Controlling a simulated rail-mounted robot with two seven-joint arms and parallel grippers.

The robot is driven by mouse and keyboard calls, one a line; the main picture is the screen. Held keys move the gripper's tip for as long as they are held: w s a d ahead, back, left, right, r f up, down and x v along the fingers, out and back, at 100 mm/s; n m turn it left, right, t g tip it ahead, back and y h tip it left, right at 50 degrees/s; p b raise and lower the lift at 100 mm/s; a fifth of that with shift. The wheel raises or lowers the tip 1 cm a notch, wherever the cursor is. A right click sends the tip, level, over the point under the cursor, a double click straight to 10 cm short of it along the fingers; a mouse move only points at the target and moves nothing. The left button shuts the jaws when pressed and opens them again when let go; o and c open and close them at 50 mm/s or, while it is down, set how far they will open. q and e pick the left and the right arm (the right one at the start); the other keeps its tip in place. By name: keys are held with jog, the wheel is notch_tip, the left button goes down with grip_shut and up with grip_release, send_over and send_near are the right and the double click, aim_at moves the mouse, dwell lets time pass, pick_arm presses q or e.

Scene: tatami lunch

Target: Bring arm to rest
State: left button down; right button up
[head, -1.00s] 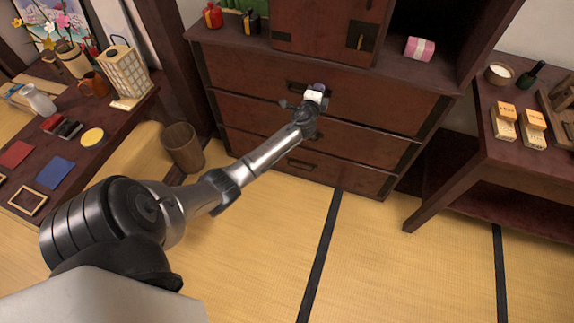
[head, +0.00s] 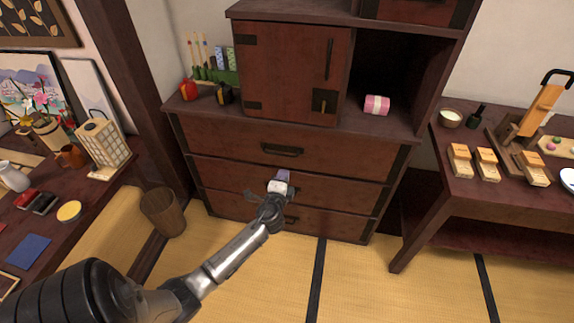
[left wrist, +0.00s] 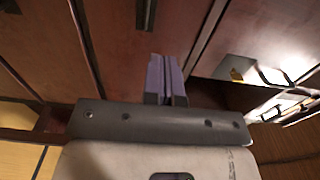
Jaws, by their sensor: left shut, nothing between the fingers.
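My left arm comes in from the lower left in the head view. Its gripper (head: 281,178) is in front of the lower drawers of the dark wooden chest (head: 230,140). In the left wrist view the two purple fingers (left wrist: 165,80) lie side by side, shut with nothing between them. The chest's dark red front fills much of that view beyond the fingers. Whether the gripper touches the chest I cannot tell. My right gripper is in neither view.
A wooden bin (head: 162,212) stands left of the chest. A low table (head: 105,190) with a lantern (head: 103,145) is at the left. A table (head: 455,185) with orange-topped boxes is at the right. The tatami floor (head: 350,285) in front is clear.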

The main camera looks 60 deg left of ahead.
pick_arm(q)
jog(key=shift+s+d, duration=0.3)
jog(key=shift+s, duration=0.05)
jog(key=shift+w+a, duration=0.1)
